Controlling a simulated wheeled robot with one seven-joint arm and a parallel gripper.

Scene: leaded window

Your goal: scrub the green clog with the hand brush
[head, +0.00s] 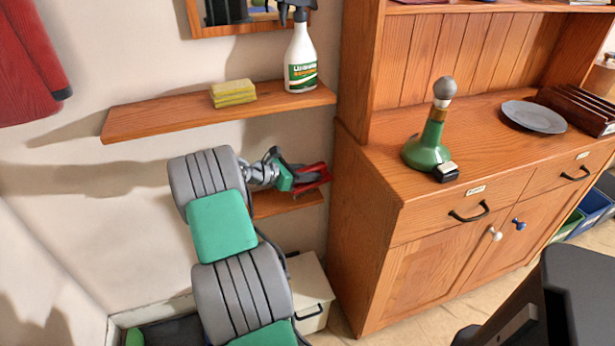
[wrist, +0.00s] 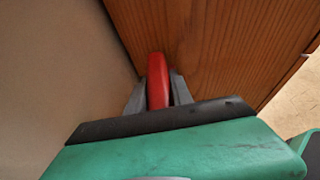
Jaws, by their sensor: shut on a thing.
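My gripper (head: 298,178) is at the lower wall shelf (head: 280,205), beside the wooden cabinet's left side. It is shut on a red thing (head: 318,174), seemingly the hand brush. In the wrist view its red handle (wrist: 157,82) stands between the two grey fingers; no bristles can be made out. Whether the brush touches the shelf I cannot tell. A small green thing (head: 135,338), possibly the green clog, shows at the bottom left inside a low tray (head: 150,313) with a dark floor. Most of it is cut off by the picture edge.
The upper shelf (head: 150,117) holds a yellow sponge (head: 233,93) and a spray bottle (head: 301,60). The cabinet (head: 400,270) stands close on the right, with a green bottle (head: 428,150) and a grey plate (head: 533,117) on top. A pale drawer box (head: 312,290) is below.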

